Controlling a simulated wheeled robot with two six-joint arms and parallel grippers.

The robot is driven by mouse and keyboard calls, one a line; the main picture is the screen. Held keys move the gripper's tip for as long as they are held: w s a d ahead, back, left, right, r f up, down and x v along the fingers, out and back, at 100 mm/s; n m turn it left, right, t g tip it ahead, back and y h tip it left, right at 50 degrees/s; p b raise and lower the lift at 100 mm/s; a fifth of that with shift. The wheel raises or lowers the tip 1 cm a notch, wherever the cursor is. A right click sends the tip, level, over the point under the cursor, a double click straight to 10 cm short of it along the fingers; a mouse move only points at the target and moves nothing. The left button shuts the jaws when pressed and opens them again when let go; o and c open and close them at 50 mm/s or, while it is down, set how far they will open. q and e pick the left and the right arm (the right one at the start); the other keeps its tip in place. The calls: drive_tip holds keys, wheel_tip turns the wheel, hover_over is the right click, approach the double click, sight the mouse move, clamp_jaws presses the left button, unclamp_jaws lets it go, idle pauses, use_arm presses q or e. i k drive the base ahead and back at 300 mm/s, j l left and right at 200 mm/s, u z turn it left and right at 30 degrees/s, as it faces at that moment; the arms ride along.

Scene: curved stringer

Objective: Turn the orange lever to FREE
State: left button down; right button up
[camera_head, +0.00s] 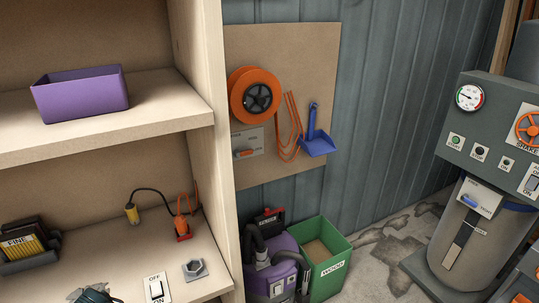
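A small orange lever (244,154) sits on a pale plate (256,141) on the brown wall board, just below an orange reel (256,94). The lever lies roughly level across the plate. The plate's lettering is too small to read, so I cannot tell which setting the lever is at. Neither of my grippers is in view.
A wooden shelf unit (221,120) stands left of the board. A blue dustpan (317,142) hangs right of the reel. Below stand a purple vacuum (279,268) and a green bin (329,262). A grey machine (485,118) stands at right, with bare floor between.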

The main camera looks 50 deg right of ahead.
sight(238, 154)
drive_tip(key=z, duration=1.55)
drive_tip(key=i+l+z, duration=0.25)
drive_tip(key=i+l, duration=0.15)
drive_tip(key=i+l+z, duration=0.2)
drive_tip(key=i, duration=0.4)
drive_tip(key=l, duration=0.1)
